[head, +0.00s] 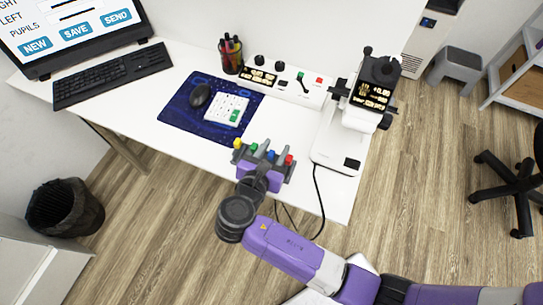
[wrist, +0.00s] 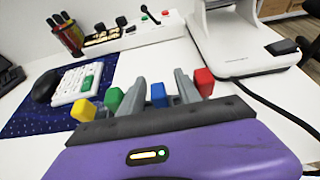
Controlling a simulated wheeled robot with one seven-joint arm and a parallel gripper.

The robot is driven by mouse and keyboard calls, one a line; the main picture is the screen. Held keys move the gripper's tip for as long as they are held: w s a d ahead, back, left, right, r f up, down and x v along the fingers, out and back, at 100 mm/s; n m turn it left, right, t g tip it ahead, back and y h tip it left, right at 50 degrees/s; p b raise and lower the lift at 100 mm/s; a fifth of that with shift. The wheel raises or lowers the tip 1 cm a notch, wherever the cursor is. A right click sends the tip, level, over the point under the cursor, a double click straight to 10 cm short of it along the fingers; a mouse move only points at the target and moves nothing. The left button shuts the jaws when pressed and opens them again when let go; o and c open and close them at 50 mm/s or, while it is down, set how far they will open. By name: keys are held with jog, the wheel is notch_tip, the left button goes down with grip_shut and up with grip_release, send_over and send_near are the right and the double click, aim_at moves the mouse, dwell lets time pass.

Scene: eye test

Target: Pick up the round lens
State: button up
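I cannot make out a round lens in either view. My gripper (head: 270,152) is over the front edge of the white desk in the head view. In the wrist view my gripper (wrist: 160,78) shows two grey fingers standing apart with nothing between them, so it is open and empty. Yellow, green, blue and red tips line its purple and dark grey body. The white desk (head: 190,58) surface shows beyond the fingers.
A white instrument with a black head (head: 378,82) stands on the right. Behind are a control box (head: 300,90) and a pen cup (head: 231,57). A blue mat (head: 178,122) holds a mouse (head: 200,95) and white keypad (head: 226,110). A black cable hangs over the front edge.

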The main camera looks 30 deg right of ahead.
jog(key=shift+w+d+f, duration=0.3)
jog(key=shift+w+d, duration=0.1)
jog(key=shift+d, duration=0.15)
grip_shut()
jog(key=shift+r, duration=0.1)
